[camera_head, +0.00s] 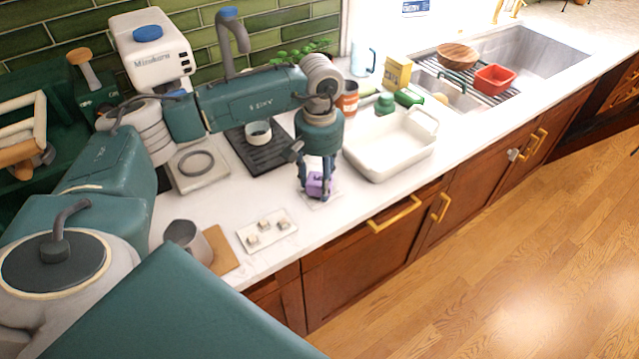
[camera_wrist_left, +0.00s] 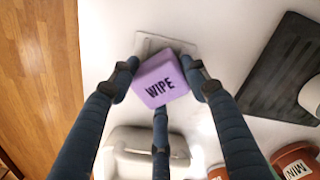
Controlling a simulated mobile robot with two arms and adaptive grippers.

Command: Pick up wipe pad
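The wipe pad (camera_head: 319,184) is a small purple block. In the left wrist view its top face (camera_wrist_left: 160,82) reads "WIPE". My left gripper (camera_head: 318,190) points down over the counter with its fingers around the pad. In the left wrist view the fingers of my left gripper (camera_wrist_left: 160,80) meet the pad on both sides, and a third finger reaches its near edge. A pale square mat (camera_wrist_left: 150,42) lies beneath, partly hidden by the pad. I cannot tell whether the pad rests on it or is slightly raised. My right gripper is not in view.
A white basin (camera_head: 385,158) stands close to the right of my left gripper. A white tray (camera_head: 255,240) with small blocks lies to the left, near a grey cup (camera_head: 185,238). Behind is a black ribbed mat (camera_head: 250,158) with a cup. The counter's front edge is close.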

